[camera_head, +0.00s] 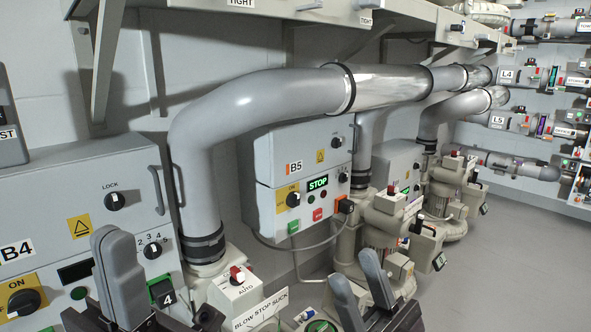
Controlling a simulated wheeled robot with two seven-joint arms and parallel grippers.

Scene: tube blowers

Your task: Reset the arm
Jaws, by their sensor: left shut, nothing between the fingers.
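My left gripper (112,240) is at the lower left, in front of the B4 control box (88,205). Its two grey fingers point up and stand close together, shut, with nothing seen between them. My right gripper (355,267) is at the bottom centre, in front of the blower machinery. Its two grey fingers are apart with a gap between them, and nothing is seen in the gap. Both grippers appear clear of the panels, though exact depth is hard to tell. Most of both arms is out of view.
A large grey pipe (197,150) rises behind the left gripper and bends right into a clear tube (390,85). The B5 box (300,165) shows a green STOP display. A "BLOW STOP SUCK" selector label (260,312) is between the grippers. Open floor (500,250) lies at right.

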